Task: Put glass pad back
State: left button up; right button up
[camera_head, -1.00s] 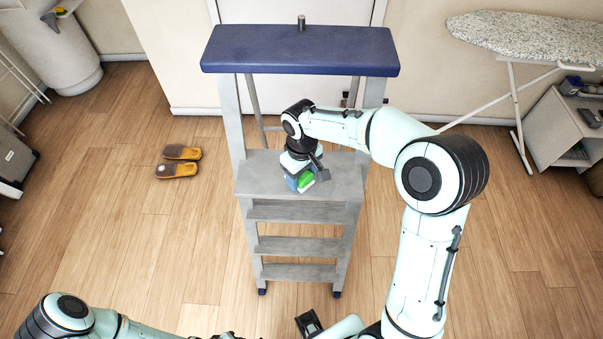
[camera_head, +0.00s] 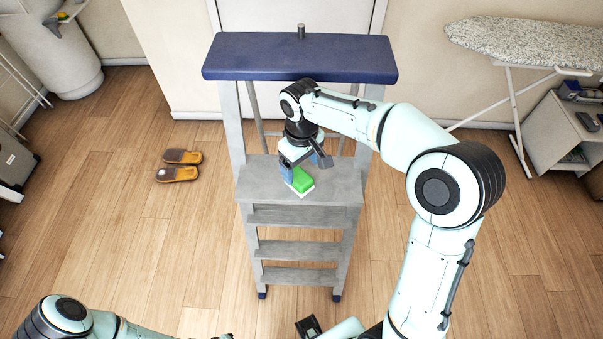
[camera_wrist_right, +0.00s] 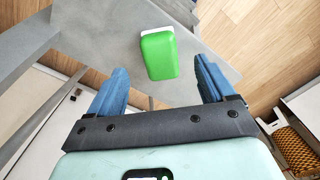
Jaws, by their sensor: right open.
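The glass pad (camera_head: 300,182), a green block with a white layer beneath, lies on the top grey step (camera_head: 255,183) of the ladder. It also shows in the right wrist view (camera_wrist_right: 160,55), in front of and between the two blue fingers. My right gripper (camera_head: 303,167) is open and empty, just above and behind the pad, pointing down. In the right wrist view the right gripper (camera_wrist_right: 158,85) has its fingers wide apart, with no contact on the pad. My left arm shows at the lower left of the head view; its fingers cannot be made out.
The ladder has a blue top board (camera_head: 300,58) behind my right wrist. Orange-brown slippers (camera_head: 180,165) lie on the floor at left. An ironing board (camera_head: 530,40) and a grey cabinet (camera_head: 560,120) stand at right. The floor around the ladder is mostly clear.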

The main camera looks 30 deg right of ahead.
aim_at(301, 178)
notch_tip(301, 178, up, 5)
jog(key=shift+p, duration=0.3)
jog(key=shift+f, duration=0.1)
dwell(0.3)
